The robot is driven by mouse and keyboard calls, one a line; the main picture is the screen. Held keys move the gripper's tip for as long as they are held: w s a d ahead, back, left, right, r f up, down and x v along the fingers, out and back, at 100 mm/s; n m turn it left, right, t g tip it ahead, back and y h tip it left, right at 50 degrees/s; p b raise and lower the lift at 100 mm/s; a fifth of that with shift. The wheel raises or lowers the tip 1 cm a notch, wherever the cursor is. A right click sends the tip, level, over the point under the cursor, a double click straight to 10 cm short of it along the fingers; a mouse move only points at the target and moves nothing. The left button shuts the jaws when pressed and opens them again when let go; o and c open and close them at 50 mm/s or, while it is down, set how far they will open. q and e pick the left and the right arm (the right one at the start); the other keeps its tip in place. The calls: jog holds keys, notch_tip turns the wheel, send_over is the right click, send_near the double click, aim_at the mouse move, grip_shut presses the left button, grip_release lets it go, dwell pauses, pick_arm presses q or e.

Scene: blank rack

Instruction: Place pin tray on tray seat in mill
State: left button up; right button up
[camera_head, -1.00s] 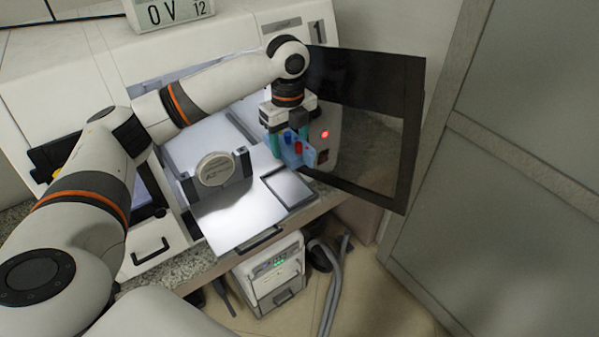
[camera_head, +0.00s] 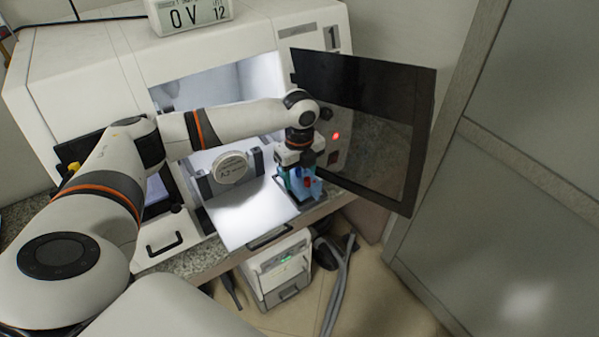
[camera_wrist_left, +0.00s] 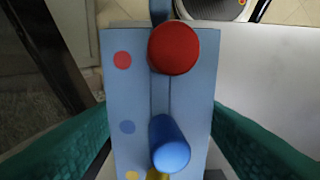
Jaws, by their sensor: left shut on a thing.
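The pin tray (camera_head: 315,188) is light blue and hangs from my left gripper (camera_head: 299,182), low over the tray seat (camera_head: 309,206). The seat is a dark-rimmed square at the right front of the mill's (camera_head: 95,70) pale table; tray and gripper hide most of it. I cannot tell whether the tray touches it. In the left wrist view the tray (camera_wrist_left: 138,92) lies between the teal fingers, with a red pin (camera_wrist_left: 174,48), a blue pin (camera_wrist_left: 170,146) and part of a yellow pin (camera_wrist_left: 157,174). My right gripper is not in view.
A round white disc in a clamp (camera_head: 232,168) stands on the table left of the gripper. The mill's dark door (camera_head: 365,125) is open to the right. A small white unit (camera_head: 280,268) and grey hoses (camera_head: 338,275) are below.

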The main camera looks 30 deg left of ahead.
pick_arm(q)
jog(key=shift+f, duration=0.1)
jog(key=shift+f, duration=0.5)
jog(key=o, duration=1.1)
jog(key=shift+c, duration=0.2)
notch_tip(320, 180, up, 12)
jog(key=b, duration=0.3)
jog(key=shift+r, duration=0.65)
